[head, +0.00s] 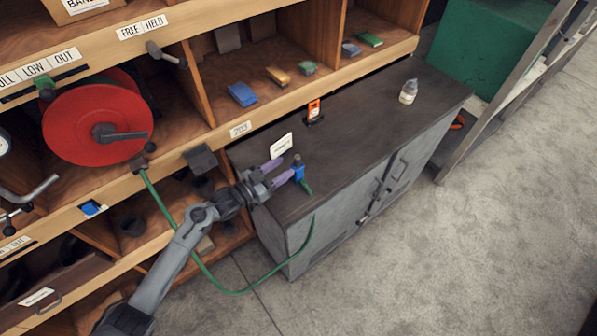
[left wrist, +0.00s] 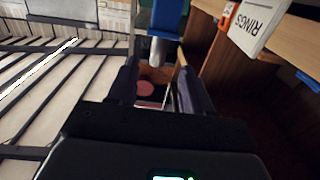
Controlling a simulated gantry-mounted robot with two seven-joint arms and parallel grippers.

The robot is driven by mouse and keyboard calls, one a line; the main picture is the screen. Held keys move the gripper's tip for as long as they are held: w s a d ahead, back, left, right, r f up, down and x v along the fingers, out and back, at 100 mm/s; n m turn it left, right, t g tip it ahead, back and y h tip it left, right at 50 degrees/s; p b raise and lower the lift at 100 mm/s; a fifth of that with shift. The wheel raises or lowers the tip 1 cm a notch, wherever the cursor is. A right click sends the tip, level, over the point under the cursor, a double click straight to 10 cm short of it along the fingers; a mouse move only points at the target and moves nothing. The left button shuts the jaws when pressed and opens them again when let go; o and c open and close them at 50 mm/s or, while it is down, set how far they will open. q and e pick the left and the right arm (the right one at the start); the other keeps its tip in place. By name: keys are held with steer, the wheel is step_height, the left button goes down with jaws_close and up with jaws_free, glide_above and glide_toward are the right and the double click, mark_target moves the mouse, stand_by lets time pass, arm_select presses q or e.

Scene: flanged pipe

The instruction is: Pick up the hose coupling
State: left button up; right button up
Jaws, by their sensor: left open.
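The hose coupling (head: 298,173) is a small blue piece with a dark grey end, at the near edge of the grey cabinet top. A green hose (head: 238,292) hangs from the red reel in a loop and rises towards the coupling. My left gripper (head: 279,172) is open, its purple fingers pointing at the coupling from the left. In the left wrist view the blue coupling (left wrist: 168,18) and its grey end show just ahead of the spread fingers, roughly between them. Whether the fingers touch it cannot be told. My right gripper is not in view.
The red hose reel (head: 97,124) sits in the wooden shelf at left. The grey cabinet (head: 350,150) carries a white card (head: 281,145), an orange tool (head: 314,110) and a small bottle (head: 408,92). Floor (head: 470,240) at right is clear.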

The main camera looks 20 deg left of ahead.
mark_target(297, 159)
arm_select(q)
steer(key=shift+x, duration=3.3)
steer(key=shift+s+d, duration=0.1)
steer(key=shift+c, duration=0.5)
jaws_close()
